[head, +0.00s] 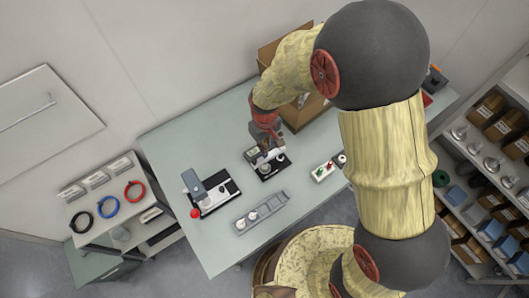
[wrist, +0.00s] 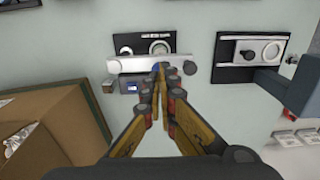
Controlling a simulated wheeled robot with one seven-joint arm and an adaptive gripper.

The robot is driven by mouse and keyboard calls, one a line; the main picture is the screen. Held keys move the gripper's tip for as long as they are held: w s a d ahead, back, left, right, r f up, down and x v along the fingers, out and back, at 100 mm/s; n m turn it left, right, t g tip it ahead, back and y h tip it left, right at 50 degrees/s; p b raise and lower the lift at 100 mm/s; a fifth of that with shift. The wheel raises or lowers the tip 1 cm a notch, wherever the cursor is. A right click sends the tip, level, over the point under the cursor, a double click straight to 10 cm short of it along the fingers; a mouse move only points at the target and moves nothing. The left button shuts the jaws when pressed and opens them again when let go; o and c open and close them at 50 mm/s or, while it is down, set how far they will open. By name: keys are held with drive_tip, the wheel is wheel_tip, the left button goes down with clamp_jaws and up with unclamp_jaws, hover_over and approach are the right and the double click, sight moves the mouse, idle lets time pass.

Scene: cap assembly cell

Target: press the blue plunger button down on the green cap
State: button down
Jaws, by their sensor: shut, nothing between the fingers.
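My gripper (wrist: 162,75) is shut and empty, its fingertips close together over the fixture in the wrist view. A small patch of blue (wrist: 156,67), likely the plunger button, shows right at the fingertips. Whether the tips touch it or hover over it I cannot tell. In the head view my gripper (head: 272,153) is above the black fixture (head: 264,174) near the table's middle. The fixture's plate also shows in the wrist view (wrist: 128,41), with a pale bar (wrist: 129,65) across its near side. I cannot make out the green cap; the fingers may hide it.
A press station (head: 222,204) with a grey upright stands left of the fixture on the pale table (head: 182,143). A grey tray (head: 272,208) with white parts lies in front. An open cardboard box (head: 306,108) stands behind.

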drive_tip(key=shift+f, duration=0.1)
idle(0.3)
drive_tip(key=shift+f+b, duration=0.55)
drive_tip(key=shift+f, duration=0.15)
drive_tip(key=shift+f+b, duration=0.5)
drive_tip(key=shift+f, duration=0.35)
drive_tip(key=shift+f+b, duration=0.45)
drive_tip(key=shift+f, duration=0.1)
drive_tip(key=shift+r, duration=0.1)
idle(0.5)
drive_tip(key=shift+r+p, duration=1.05)
drive_tip(key=shift+r, duration=0.45)
